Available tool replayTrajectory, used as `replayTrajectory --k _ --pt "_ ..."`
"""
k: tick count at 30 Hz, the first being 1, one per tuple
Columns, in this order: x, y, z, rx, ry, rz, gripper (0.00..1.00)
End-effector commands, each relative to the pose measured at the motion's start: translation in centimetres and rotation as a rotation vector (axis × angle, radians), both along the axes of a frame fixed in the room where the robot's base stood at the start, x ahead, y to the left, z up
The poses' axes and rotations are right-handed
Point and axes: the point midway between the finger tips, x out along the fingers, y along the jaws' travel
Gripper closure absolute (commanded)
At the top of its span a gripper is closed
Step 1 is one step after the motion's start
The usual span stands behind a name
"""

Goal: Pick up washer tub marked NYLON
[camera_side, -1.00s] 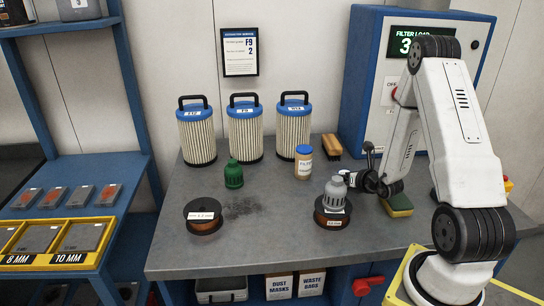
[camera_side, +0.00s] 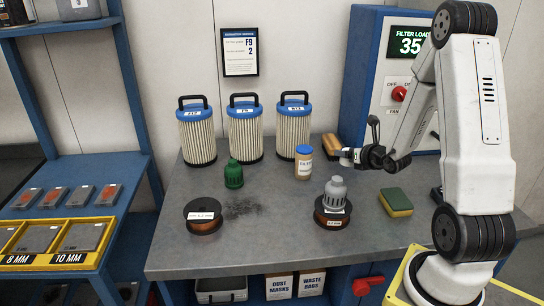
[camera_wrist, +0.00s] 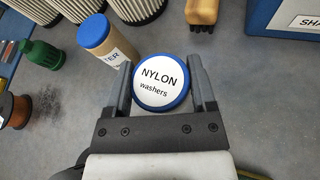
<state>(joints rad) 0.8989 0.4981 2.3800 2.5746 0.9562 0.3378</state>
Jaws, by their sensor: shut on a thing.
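The washer tub (camera_wrist: 162,84) has a white lid reading "NYLON washers" and a blue rim. In the wrist view it sits between the two fingers of my gripper (camera_wrist: 163,82), which is shut on it. In the side view my gripper (camera_side: 352,157) is near the back of the bench, right of the blue-capped jar. A small pale part of the tub (camera_side: 345,157) shows at the fingertips there. I cannot tell from these views whether the tub's base touches the bench.
The blue-capped jar (camera_side: 304,162) stands close to my gripper's left, with a brush (camera_wrist: 201,14) behind. A grey nozzle on a spool (camera_side: 333,216), a sponge (camera_side: 396,202), a green bottle (camera_side: 233,174) and another spool (camera_side: 203,214) are on the bench. Filters (camera_side: 245,136) line the back.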

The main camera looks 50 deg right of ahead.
Motion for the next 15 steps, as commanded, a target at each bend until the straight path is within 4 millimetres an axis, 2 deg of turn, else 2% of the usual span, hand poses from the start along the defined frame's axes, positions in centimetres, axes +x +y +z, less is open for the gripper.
replayTrajectory --k 6,15 --pt "0.0 0.0 1.6 -0.002 -0.002 0.0 0.86" --pt "0.0 0.0 2.0 0.001 0.0 0.0 0.86"
